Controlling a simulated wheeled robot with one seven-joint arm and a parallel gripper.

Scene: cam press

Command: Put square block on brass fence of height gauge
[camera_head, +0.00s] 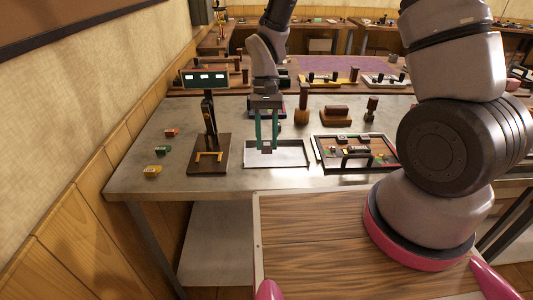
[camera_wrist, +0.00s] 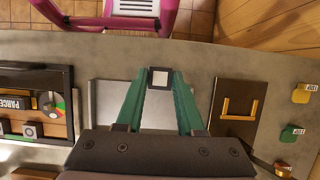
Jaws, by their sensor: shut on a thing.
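The height gauge (camera_head: 208,168) stands at the left of the metal table, with a dark post, a panel with lit squares on top and a brown base. Its brass fence (camera_head: 209,156) is a low yellow bar on the base. It also shows at right in the wrist view (camera_wrist: 240,107). My gripper (camera_head: 267,143) has green fingers pointing down over the pale tray (camera_head: 290,162), right of the gauge. It is shut on the square block (camera_wrist: 160,78), which is dark with a pale square face. The fingers partly hide the block in the head view.
Small red (camera_head: 172,132), green (camera_head: 163,150) and yellow (camera_head: 152,172) tagged pieces lie left of the gauge. A dark-framed tray (camera_head: 318,160) with several parts lies at right. Brown wooden pieces (camera_head: 335,114) stand behind. Bare tabletop separates gauge and pale tray narrowly.

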